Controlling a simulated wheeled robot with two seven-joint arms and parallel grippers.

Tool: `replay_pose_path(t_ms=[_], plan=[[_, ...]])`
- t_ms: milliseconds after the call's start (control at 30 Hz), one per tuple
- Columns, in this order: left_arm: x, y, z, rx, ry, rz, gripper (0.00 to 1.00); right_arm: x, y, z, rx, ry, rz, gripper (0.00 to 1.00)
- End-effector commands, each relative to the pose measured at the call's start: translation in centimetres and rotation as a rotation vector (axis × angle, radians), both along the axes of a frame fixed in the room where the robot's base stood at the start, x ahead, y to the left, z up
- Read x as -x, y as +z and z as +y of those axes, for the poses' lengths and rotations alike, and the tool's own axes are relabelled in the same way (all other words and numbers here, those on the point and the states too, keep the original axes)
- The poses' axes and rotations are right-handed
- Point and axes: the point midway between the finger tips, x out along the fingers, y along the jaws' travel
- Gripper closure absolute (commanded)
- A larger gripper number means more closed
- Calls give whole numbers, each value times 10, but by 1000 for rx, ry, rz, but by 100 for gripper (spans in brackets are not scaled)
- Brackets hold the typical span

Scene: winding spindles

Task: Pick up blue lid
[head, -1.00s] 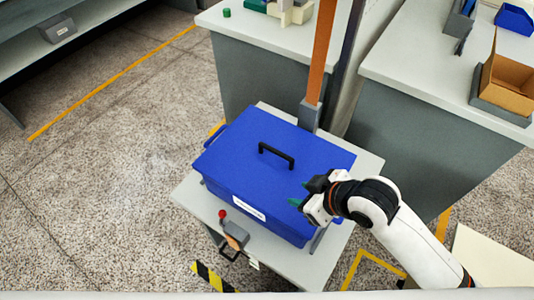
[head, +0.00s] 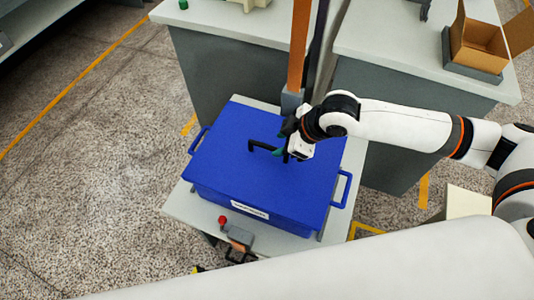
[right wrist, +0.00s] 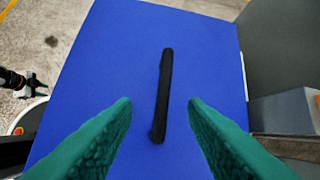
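The blue lid (head: 235,135) lies on a blue box (head: 262,213) with a white label. Its black handle (head: 263,147) stands up from the middle of the lid. My right gripper (head: 282,150) is over the lid at the right end of the handle. In the right wrist view its green fingers are open (right wrist: 160,108), one on each side of the handle (right wrist: 162,90), apart from it. The lid (right wrist: 95,75) fills most of that view. A black and white gripper at the left edge, seemingly my left one (right wrist: 30,85), shows too small to read.
The box stands on a small grey table (head: 185,209) with a red-knobbed device (head: 236,235) at its front. An orange post (head: 299,45) rises behind the box. Grey counters stand behind, the right one holding an open cardboard box (head: 478,45). Floor at left is clear.

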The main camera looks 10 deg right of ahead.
Motion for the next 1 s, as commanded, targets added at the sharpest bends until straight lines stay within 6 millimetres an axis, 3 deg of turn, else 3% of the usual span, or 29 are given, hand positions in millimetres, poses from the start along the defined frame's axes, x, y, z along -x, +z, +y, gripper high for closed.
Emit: replay_pose_path(t_ms=[533, 833, 867, 1000], plan=[[0, 3, 1, -1, -3, 1, 64, -26, -50, 28, 1, 2, -1, 60], [0, 3, 4, -4, -3, 0, 64, -28, -55, 30, 0, 1, -2, 60], [0, 3, 4, -4, -3, 0, 64, -28, -55, 30, 0, 0, -2, 62], [0, 3, 4, -4, -2, -1, 64, -28, -55, 30, 0, 0, -2, 85]])
